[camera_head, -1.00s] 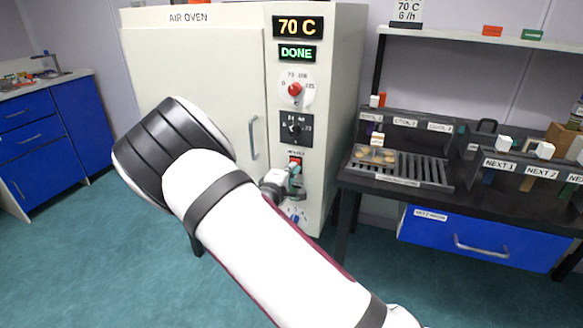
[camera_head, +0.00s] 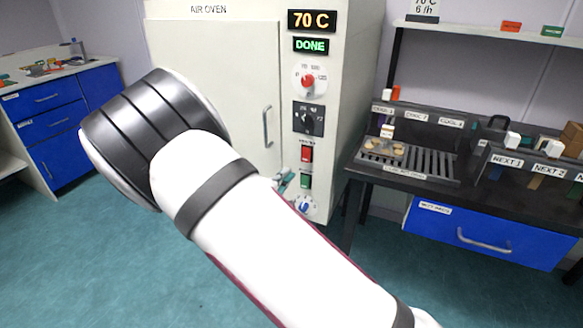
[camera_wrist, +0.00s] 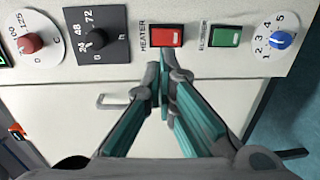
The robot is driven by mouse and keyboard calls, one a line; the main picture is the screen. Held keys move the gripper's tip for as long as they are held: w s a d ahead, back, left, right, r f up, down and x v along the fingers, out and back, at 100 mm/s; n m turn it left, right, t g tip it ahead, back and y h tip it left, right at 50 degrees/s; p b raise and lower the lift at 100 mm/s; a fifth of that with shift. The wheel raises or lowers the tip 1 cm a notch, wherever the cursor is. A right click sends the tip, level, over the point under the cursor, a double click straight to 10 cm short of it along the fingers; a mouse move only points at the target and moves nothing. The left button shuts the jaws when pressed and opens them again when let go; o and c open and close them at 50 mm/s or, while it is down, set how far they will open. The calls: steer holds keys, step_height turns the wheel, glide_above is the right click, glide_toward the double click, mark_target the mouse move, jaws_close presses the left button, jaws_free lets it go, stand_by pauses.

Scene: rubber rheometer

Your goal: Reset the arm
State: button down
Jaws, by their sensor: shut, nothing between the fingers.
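My gripper (camera_wrist: 163,88) shows in the wrist view with its teal fingers meeting at the tips, shut and empty. Its tips appear in front of the air oven's panel, just below the red HEATER switch (camera_wrist: 165,36); whether they touch it I cannot tell. In the head view only a small teal part of the gripper (camera_head: 286,181) shows beside my arm, left of the switches. My arm's white and dark links cover the oven's lower front there. The air oven (camera_head: 215,60) has its door closed, and its displays read 70 C and DONE.
The panel also has a red dial (camera_head: 308,78), a black dial (camera_head: 307,119), a green switch (camera_wrist: 226,35) and a blue dial (camera_wrist: 281,40). A black bench (camera_head: 350,168) with a slotted rack stands right. Blue cabinets (camera_head: 50,130) stand left. Teal floor is open in front.

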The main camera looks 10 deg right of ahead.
steer(key=shift+s+a, duration=0.4)
steer(key=shift+s, duration=0.15)
steer(key=s+d+r+m+g+h, duration=0.1)
steer(key=s+d+r+m+g, duration=0.4)
steer(key=d, duration=0.3)
steer(key=s+d+r+m+g+h, duration=0.2)
steer(key=s+d+r+m+g, duration=0.15)
steer(key=s+d+r, duration=0.3)
steer(key=s+d+r+m+g+y, duration=0.1)
steer(key=s+d+g+y, duration=0.15)
steer(key=s, duration=0.65)
steer(key=s+d+r+m+g+y, duration=0.2)
steer(key=s+g, duration=0.1)
steer(key=s, duration=0.5)
steer(key=s+a+r+t+y, duration=0.1)
steer(key=s+a+y, duration=0.35)
steer(key=s, duration=0.45)
steer(key=s+a+y, duration=0.4)
steer(key=s+a, duration=0.2)
steer(key=s, duration=0.3)
step_height(320, 180, up, 18)
steer(key=t+p, duration=0.3)
steer(key=p, duration=1.3)
steer(key=shift+w+d+n, duration=0.15)
steer(key=shift+w+n, duration=0.05)
steer(key=shift+n, duration=0.15)
